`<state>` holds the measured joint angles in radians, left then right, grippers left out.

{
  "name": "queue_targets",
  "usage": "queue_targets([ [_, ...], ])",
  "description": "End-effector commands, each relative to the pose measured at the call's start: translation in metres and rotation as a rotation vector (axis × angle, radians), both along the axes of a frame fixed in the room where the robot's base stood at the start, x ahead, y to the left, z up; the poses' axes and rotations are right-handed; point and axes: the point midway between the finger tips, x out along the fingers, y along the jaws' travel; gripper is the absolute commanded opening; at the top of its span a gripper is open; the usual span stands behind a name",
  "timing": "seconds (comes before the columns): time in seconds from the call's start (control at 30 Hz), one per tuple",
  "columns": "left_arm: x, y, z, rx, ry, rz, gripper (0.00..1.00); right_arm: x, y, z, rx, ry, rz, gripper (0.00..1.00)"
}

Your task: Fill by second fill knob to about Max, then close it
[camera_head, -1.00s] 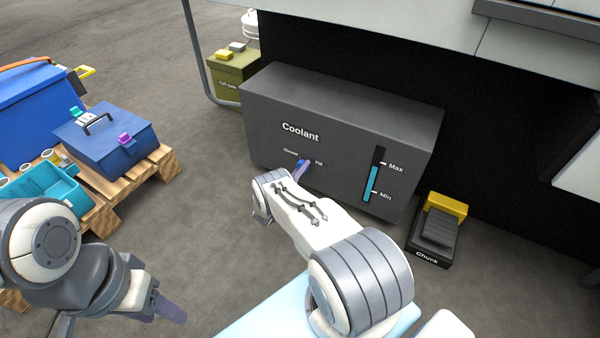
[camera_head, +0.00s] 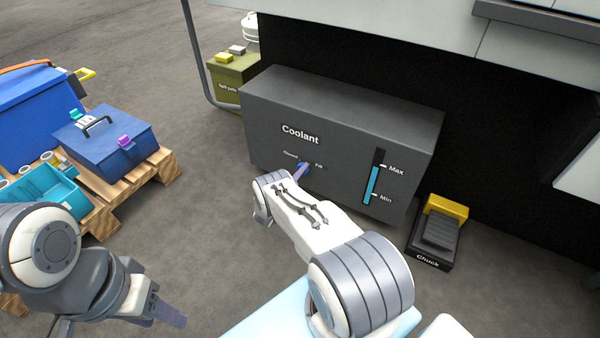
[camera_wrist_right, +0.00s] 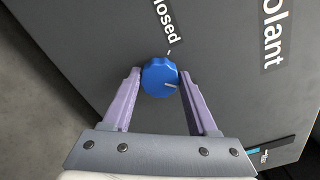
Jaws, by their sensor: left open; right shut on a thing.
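The dark grey coolant box (camera_head: 340,125) has a blue knob (camera_head: 305,167) between the labels "Closed" and "Fill". My right gripper (camera_wrist_right: 160,82) is shut on the knob, one purple finger on each side, as the right wrist view shows (camera_wrist_right: 158,73). There the knob's pale pointer mark is turned away from the "Closed" tick, toward the right of the picture. The upright level gauge (camera_head: 374,176) shows a blue column with its top close to the "Max" mark, black above it. My left gripper (camera_head: 170,314) is open and empty above the floor at lower left.
A black and yellow "Chuck" pedal (camera_head: 437,232) stands on the floor right of the box. A wooden pallet (camera_head: 160,172) with a blue toolbox (camera_head: 105,150) and a teal bin (camera_head: 45,197) is at left. An olive container (camera_head: 232,80) stands behind the box.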

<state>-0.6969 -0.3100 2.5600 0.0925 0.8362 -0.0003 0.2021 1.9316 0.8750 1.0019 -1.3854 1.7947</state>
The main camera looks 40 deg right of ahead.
Motion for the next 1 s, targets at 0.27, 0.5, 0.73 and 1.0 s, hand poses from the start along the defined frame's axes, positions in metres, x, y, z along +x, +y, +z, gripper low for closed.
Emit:
queue_targets([
  [0.27,0.0,0.0,-0.008,0.0,0.0,0.0,0.5,0.0,0.0,-0.002,-0.082,0.198,-0.001,0.03],
  [0.5,0.0,0.0,-0.015,0.0,0.0,0.0,0.5,0.0,0.0,-0.002,-0.17,0.41,-0.001,0.03],
  [0.73,0.0,0.0,-0.022,0.0,0.0,0.0,0.5,0.0,0.0,-0.003,-0.253,0.613,0.0,0.03],
  [1.0,0.0,0.0,-0.03,0.0,0.0,0.0,0.5,0.0,0.0,-0.003,-0.352,0.849,-0.001,0.03],
])
